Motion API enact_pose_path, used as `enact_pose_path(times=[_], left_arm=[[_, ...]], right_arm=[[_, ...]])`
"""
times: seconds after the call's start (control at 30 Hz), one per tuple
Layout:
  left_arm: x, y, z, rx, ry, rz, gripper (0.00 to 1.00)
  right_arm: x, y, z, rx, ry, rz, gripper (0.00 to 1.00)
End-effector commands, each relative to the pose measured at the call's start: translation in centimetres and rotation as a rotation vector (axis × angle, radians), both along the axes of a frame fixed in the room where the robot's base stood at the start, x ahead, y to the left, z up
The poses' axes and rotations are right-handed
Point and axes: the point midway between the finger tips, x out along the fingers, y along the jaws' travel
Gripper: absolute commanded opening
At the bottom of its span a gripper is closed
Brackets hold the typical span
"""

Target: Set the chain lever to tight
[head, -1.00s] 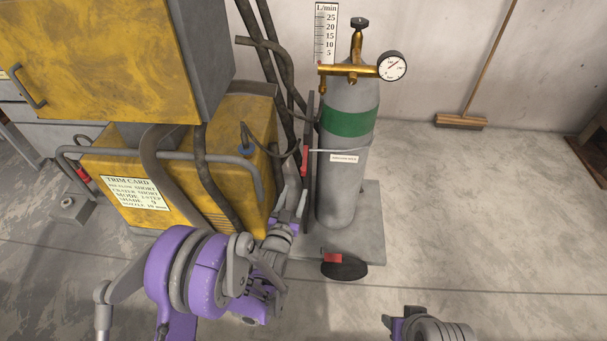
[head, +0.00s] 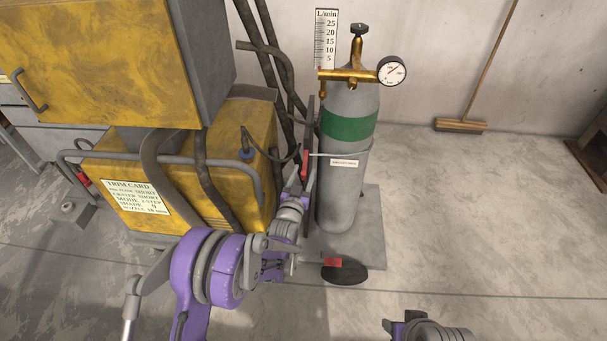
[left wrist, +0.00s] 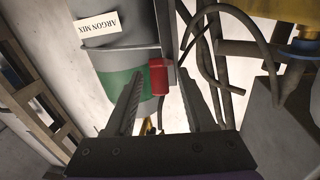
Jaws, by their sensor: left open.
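The chain lever appears as a red handle (head: 305,163) at the left side of the grey gas cylinder (head: 343,195), beside a chain or band around it. In the left wrist view the red handle (left wrist: 158,76) shows between the two fingers, against the cylinder's green band. My left gripper (head: 304,178) is open and very close to the handle. Its fingers (left wrist: 160,92) lie either side of the handle in the wrist picture; I cannot tell whether they touch it. Only part of my right arm shows at the bottom; its fingers are out of sight.
A yellow welding machine (head: 190,165) with a grey rail and hanging hoses (head: 270,60) stands close on the left. A brass regulator and gauge (head: 391,71) top the cylinder. A wheel (head: 345,273) with a red part is below.

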Motion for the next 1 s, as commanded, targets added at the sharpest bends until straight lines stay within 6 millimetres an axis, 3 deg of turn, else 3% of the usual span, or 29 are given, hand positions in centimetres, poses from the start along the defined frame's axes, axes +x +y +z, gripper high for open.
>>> enact_pose_path(times=[0.13, 0.43, 1.0], left_arm=[[-0.02, 0.00, 0.00, 0.000, 0.000, 0.000, 0.54], [-0.04, 0.01, 0.00, 0.000, 0.000, 0.000, 0.00], [-0.05, 0.00, -0.01, 0.000, 0.000, 0.000, 0.00]], right_arm=[[0.00, 0.00, 0.00, 0.000, 0.000, 0.000, 0.50], [0.00, 0.00, 0.00, 0.000, 0.000, 0.000, 0.50], [0.00, 0.00, 0.00, 0.000, 0.000, 0.000, 0.50]])
